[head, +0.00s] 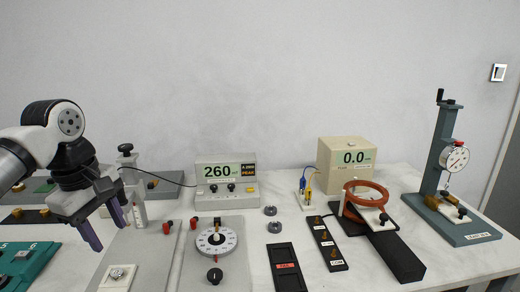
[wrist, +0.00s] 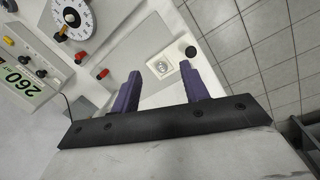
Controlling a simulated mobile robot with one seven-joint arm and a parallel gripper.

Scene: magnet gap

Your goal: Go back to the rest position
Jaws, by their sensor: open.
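My gripper (head: 108,231) is at the left of the head view, raised above the bench, with its purple fingers pointing down. In the wrist view my gripper (wrist: 158,80) shows two purple fingers spread apart, with nothing between them. A light grey plate with a small square white piece (head: 118,276) lies below and right of the fingers in the head view. The same piece shows beyond the fingertips in the wrist view (wrist: 160,67). The fingers appear apart from it.
A meter reading 260 (head: 225,171) and a box reading 0.0 (head: 347,160) stand at the back. A dial plate (head: 217,239), a black tray (head: 286,267), an orange coil (head: 366,193) and a tall gauge stand (head: 441,150) occupy the bench.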

